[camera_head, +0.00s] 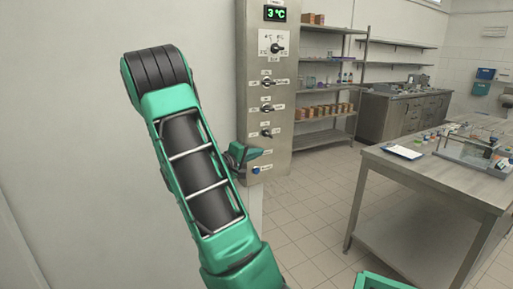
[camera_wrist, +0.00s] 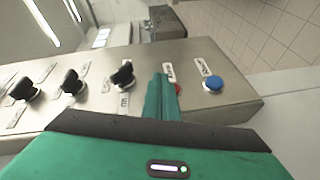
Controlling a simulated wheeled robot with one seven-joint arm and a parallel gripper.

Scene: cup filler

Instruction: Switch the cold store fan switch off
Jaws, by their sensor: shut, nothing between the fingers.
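A steel control panel (camera_head: 253,60) stands on the wall in the head view, with a row of black rotary switches down it. The upper switch (camera_head: 267,83), middle switch (camera_head: 267,108) and lowest switch (camera_head: 267,133) have labels too small to read, so I cannot tell which one is the fan's. The wrist view shows the lowest switch (camera_wrist: 122,75) left of my gripper (camera_wrist: 163,85). My gripper (camera_head: 240,153) is shut and empty, in front of the panel below that switch. It partly hides a red button (camera_wrist: 178,89) beside its fingers; contact cannot be told.
A blue button (camera_wrist: 213,84) sits near the panel's lower end. A 3 °C display (camera_head: 275,14) and a dial (camera_head: 277,48) are at the top. A steel table (camera_head: 440,175) stands right, shelves (camera_head: 322,90) behind. The tiled floor between is clear.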

